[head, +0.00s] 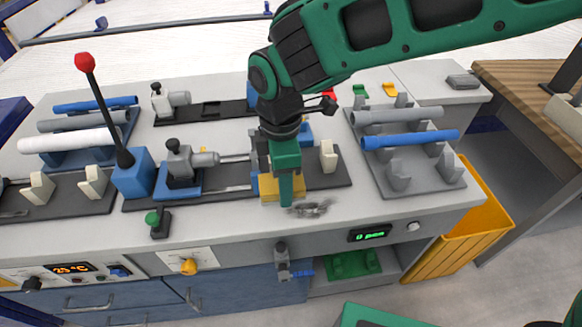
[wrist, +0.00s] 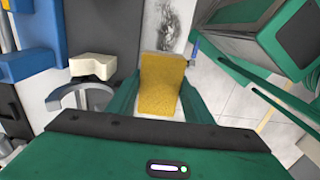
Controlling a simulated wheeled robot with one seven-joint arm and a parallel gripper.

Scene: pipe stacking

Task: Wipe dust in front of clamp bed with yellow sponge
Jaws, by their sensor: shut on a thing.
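The yellow sponge (head: 269,188) is in my gripper (head: 285,192), at the front edge of the clamp bed (head: 232,196) in the head view. In the wrist view the sponge (wrist: 160,85) stands between the two green fingers of my gripper (wrist: 158,98), which are shut on it. A dark grey smear of dust (head: 312,209) lies on the grey bench top just right of the gripper and in front of the clamp bed. The dust (wrist: 176,28) also shows beyond the sponge in the wrist view. My gripper hides part of the sponge and bed in the head view.
A blue block with a red-knobbed lever (head: 132,172) stands left of the clamp. A rack with grey and blue pipes (head: 410,140) is at right, and another pipe rack (head: 80,130) at left. A cream jaw (head: 328,157) stands close to my gripper. The bench's front edge is near.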

